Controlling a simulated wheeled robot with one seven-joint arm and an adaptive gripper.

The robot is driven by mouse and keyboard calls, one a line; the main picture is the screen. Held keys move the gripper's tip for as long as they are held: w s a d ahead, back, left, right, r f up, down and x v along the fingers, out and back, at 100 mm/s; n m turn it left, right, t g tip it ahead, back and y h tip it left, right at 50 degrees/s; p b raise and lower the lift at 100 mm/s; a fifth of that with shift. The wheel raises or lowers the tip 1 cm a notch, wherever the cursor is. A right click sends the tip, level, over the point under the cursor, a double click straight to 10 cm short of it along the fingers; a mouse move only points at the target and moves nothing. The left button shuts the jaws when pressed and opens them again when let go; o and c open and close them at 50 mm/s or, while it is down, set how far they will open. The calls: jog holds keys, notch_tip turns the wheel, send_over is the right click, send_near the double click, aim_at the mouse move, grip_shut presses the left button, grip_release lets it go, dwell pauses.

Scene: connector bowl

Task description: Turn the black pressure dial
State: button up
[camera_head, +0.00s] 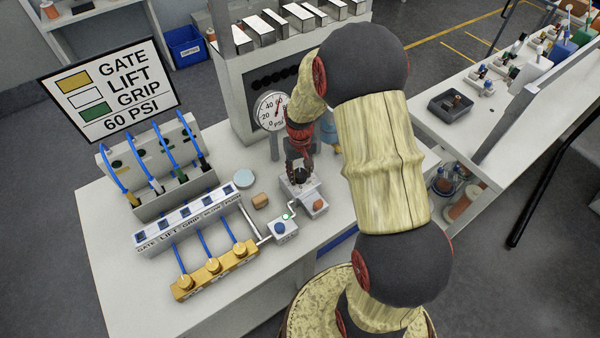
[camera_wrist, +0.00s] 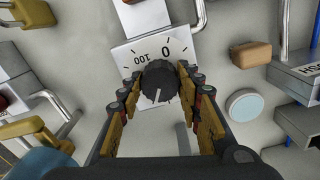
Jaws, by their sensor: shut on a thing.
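The black pressure dial (camera_wrist: 160,82) is a ribbed round knob with a white pointer line on a white scale plate (camera_wrist: 176,45) marked 0 and 100. In the wrist view the pointer aims downward, away from the numbers. My gripper (camera_wrist: 159,88) is shut on the dial, with one finger on each side. In the head view my gripper (camera_head: 300,168) reaches down onto the dial (camera_head: 300,177), which it partly hides. A round PSI gauge (camera_head: 271,111) stands behind. A sign (camera_head: 112,89) reads GATE, LIFT, GRIP, 60 PSI.
An orange knob (camera_head: 319,204) sits just in front of the dial. A tan block (camera_head: 261,201) and a pale round disc (camera_head: 243,178) lie to its left. Labelled switch box, blue hoses and brass manifold (camera_head: 213,266) fill the left. The front right of the table is bare.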

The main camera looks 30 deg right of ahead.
aim_at(300, 173)
jog(key=o, duration=1.1)
jog(key=shift+o, duration=0.3)
notch_tip(300, 173, up, 12)
jog(key=s+a+r+n+t+b, duration=0.1)
jog(key=s+a+r+t+b, duration=0.1)
jog(key=s+a+r, duration=0.4)
jog(key=s+a+r+n+t+b, duration=0.1)
jog(key=s+a+r+t+b, duration=0.2)
jog(key=s, duration=1.1)
jog(key=shift+a+r+n+t+b, duration=0.3)
jog(key=shift+a+r+b, duration=0.9)
jog(key=shift+a+r, duration=1.05)
